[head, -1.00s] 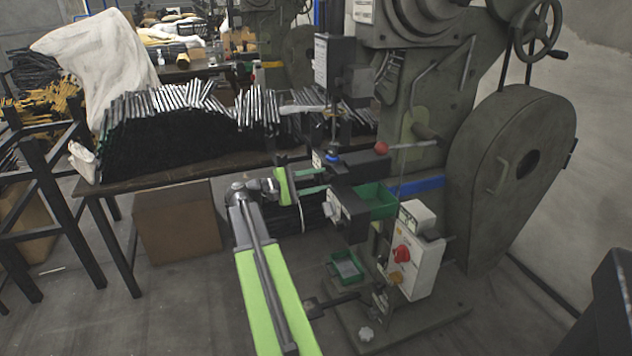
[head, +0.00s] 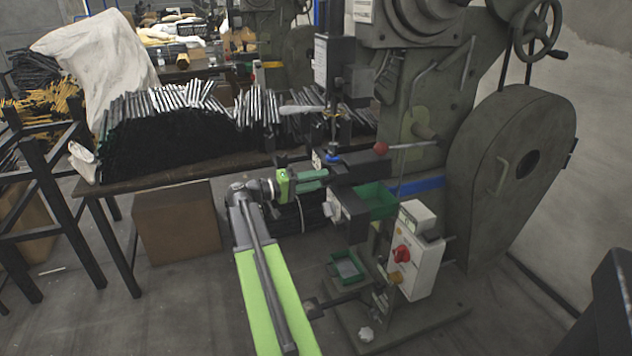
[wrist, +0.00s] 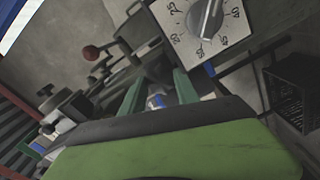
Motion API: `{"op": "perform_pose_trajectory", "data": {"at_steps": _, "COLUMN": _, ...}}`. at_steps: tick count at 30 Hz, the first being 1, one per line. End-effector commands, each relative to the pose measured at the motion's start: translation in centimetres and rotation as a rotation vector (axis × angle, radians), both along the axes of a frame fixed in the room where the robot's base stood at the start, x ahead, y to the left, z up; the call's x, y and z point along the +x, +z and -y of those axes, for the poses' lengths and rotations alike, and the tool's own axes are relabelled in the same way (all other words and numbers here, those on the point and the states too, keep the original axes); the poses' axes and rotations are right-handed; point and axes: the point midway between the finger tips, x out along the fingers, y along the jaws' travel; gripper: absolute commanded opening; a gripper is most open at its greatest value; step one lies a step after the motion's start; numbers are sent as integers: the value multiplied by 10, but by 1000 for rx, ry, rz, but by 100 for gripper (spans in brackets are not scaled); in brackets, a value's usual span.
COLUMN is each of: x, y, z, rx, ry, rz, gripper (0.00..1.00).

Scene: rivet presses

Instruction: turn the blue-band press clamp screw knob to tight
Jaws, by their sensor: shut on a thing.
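The press with the blue band (head: 420,186) stands right of centre in the head view. My gripper (head: 322,179) is at the left front of its dark work block, just below the blue ring (head: 333,158). The green fingers also show in the wrist view (wrist: 160,82), closed on the clamp screw knob. The fingers and the body of my gripper mostly hide the knob. A small silver and blue piece (wrist: 157,101) shows between the fingers; I cannot tell whether it is part of the knob. The knob's turn position cannot be read.
A numbered dial (wrist: 205,20) is close to the fingers in the wrist view. A red-ball lever (head: 381,148) reaches out above the green bin (head: 377,199). A control box (head: 413,255) stands lower right. A bench (head: 165,178) with stacked rods lies behind on the left.

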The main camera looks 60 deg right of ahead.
Motion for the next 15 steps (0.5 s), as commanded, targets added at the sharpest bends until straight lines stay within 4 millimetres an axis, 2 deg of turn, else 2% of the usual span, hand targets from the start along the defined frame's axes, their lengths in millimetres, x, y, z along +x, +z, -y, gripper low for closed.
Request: {"op": "perform_pose_trajectory", "data": {"at_steps": 15, "x": 1, "y": 1, "z": 2, "rx": -292, "ry": 5, "rz": 392, "gripper": 0}}
